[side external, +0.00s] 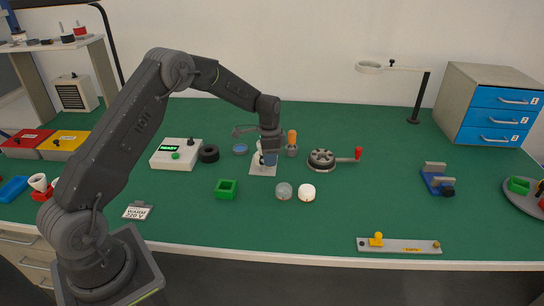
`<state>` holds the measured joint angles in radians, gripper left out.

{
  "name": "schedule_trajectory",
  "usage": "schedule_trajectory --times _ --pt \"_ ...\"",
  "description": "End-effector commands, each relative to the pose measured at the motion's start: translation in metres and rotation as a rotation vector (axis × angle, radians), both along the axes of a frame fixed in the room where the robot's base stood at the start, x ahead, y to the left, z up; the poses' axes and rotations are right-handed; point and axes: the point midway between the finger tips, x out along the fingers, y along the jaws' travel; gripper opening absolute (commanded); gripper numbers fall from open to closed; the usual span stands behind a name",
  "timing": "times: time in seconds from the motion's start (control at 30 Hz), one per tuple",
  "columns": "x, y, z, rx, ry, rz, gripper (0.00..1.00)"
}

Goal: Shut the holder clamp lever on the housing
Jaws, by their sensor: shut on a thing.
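My gripper (268,161) points down over a white base plate (262,171) near the middle of the green table. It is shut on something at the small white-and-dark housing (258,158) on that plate. The jaws and wrist cover much of the housing. The clamp lever cannot be made out behind them, so its position and whether it is the held thing are unclear.
An orange-topped piece (292,139) stands close right of my gripper. Farther right is a round dark device (321,159) with a red-knobbed arm (358,154). A green box (226,189) and two round pieces (284,191) (306,192) lie in front. A control box (175,154) reads READY.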

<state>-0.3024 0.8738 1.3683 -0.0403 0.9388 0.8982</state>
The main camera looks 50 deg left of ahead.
Motion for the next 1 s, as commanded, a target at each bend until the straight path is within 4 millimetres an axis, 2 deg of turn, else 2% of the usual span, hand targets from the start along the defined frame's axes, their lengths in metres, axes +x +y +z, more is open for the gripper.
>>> schedule_trajectory --times 0.33,0.9,0.93,1.0 --pt "-0.0064 0.0009 0.0003 -0.001 0.001 -0.147 0.00" --pt "-0.0080 0.0013 0.0001 -0.001 0.002 -0.176 0.00" --pt "-0.0080 0.0013 0.0001 -0.001 0.002 -0.176 0.24" --pt "-0.0078 0.0013 0.0001 -0.001 0.002 -0.176 0.30"
